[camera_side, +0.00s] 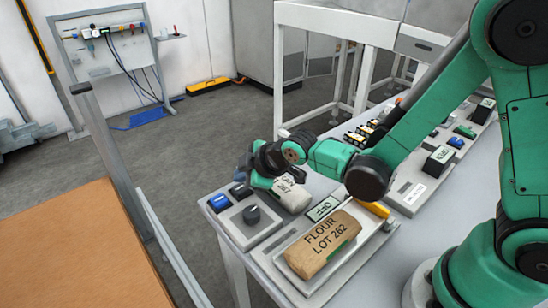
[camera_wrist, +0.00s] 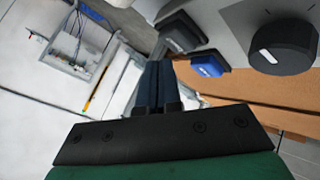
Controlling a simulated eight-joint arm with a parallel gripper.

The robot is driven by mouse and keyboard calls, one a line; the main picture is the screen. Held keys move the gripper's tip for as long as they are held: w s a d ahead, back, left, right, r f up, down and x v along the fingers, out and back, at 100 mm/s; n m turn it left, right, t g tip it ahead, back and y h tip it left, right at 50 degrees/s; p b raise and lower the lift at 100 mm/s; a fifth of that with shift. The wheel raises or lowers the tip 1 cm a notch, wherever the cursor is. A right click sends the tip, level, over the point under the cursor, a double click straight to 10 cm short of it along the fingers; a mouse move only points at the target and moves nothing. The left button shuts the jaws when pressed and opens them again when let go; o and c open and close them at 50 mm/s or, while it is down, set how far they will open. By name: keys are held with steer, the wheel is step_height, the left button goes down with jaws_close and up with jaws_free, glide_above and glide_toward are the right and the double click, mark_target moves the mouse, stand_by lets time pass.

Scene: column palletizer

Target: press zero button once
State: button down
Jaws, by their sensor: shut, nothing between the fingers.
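The wrist view shows a blue button (camera_wrist: 210,64), a dark button (camera_wrist: 182,30) and the knob (camera_wrist: 283,48). Their labels are too small to read, so I cannot tell which is zero. My gripper (camera_wrist: 157,66) is shut and empty, near the buttons; contact is not clear.
A flour bag (camera_side: 320,243) lies on a scale tray (camera_side: 285,265) right of the panel. A display (camera_side: 322,209) stands behind it. A pale labelled item (camera_side: 291,195) sits beneath my wrist, partly hidden.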

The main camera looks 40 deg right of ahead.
steer(key=shift+f, duration=0.1)
steer(key=shift+f, duration=0.35)
steer(key=shift+f, duration=0.5)
stand_by(0.6)
steer(key=shift+r, duration=0.95)
steer(key=shift+r, duration=0.1)
steer(key=shift+r, duration=2.4)
